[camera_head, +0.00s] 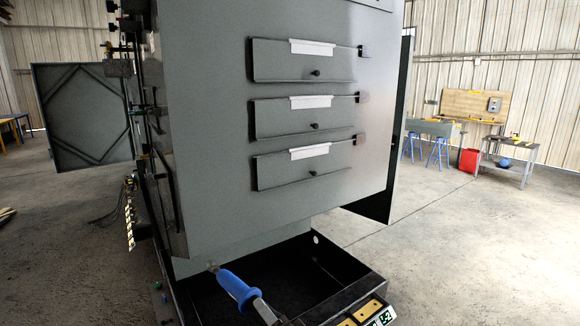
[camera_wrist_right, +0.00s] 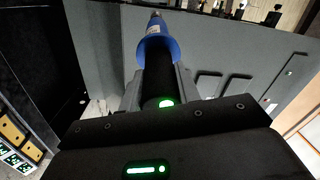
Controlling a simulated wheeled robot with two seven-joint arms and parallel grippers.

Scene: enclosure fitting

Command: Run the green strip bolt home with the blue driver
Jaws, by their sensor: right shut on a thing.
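The blue driver (camera_head: 238,288) is in my right gripper (camera_head: 265,312), at the bottom of the head view. Its tip points up and left, close to the lower part of the grey cabinet panel; I cannot tell whether it touches anything. In the right wrist view, the driver's blue collar (camera_wrist_right: 157,47) and dark handle lie between the fingers of my right gripper (camera_wrist_right: 158,85), which is shut on it. A small green spot (camera_head: 158,285) shows at the cabinet's lower left edge; I cannot tell whether it is the green strip bolt. My left gripper is not in view.
The large grey cabinet (camera_head: 215,150) with several slotted flaps fills the middle. A black open tray (camera_head: 330,258) lies below it. An open door (camera_head: 82,115) stands at left. Workbenches (camera_head: 440,127) and a red bin (camera_head: 468,161) are far right. The right floor is clear.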

